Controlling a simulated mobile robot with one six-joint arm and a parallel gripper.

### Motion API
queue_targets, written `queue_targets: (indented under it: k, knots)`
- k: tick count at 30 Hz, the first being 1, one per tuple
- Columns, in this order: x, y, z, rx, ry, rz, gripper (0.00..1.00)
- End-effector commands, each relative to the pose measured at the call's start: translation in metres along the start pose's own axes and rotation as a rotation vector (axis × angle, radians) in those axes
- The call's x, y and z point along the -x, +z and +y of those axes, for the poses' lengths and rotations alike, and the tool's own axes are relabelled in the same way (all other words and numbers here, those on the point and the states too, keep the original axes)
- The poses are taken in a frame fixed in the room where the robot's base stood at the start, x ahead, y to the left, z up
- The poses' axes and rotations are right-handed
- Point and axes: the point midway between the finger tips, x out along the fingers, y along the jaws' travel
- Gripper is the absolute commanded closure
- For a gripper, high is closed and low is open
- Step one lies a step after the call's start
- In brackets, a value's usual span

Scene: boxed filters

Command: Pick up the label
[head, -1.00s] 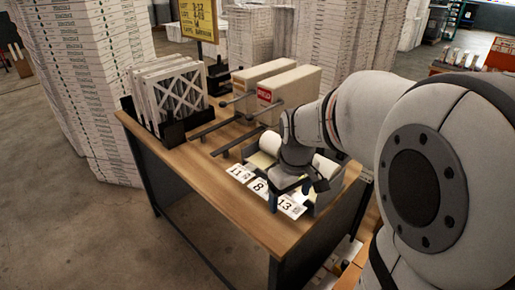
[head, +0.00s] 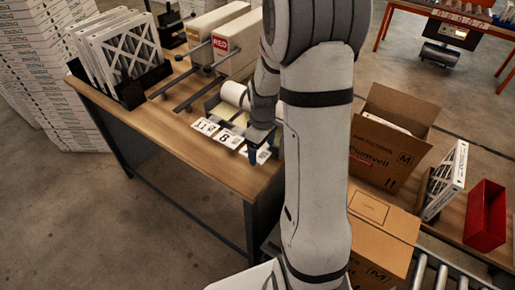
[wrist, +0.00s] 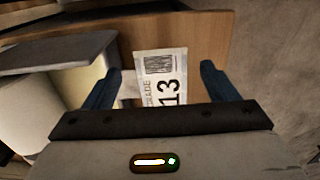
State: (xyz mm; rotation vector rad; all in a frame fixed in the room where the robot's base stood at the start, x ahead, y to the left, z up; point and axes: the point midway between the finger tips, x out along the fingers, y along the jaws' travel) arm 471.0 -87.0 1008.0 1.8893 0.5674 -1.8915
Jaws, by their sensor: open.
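Three white printed labels lie in a row at the front edge of the wooden table (head: 185,145): the 11 label (head: 205,127), the 8 label (head: 228,137) and the 13 label (head: 263,156). My gripper (head: 262,143) is at the 13 label, hiding part of it in the head view. In the wrist view, the 13 label (wrist: 162,70) shows between the two blue fingers of my open gripper (wrist: 161,72).
A label roll (head: 234,94) sits in a grey dispenser behind the labels. Framed filters (head: 118,50) stand in a black rack at the table's left. An open carton (head: 390,135), a closed carton (head: 375,232) and a red bin (head: 485,215) are on the right.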

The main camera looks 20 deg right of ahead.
Motion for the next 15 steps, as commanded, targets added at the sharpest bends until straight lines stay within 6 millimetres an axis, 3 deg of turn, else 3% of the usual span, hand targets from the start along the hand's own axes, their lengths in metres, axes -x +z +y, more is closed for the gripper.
queue_targets:
  k: [15]
  knots:
    - [-0.0079, -0.0005, -0.0005, 0.001, 0.001, 0.001, 0.2]
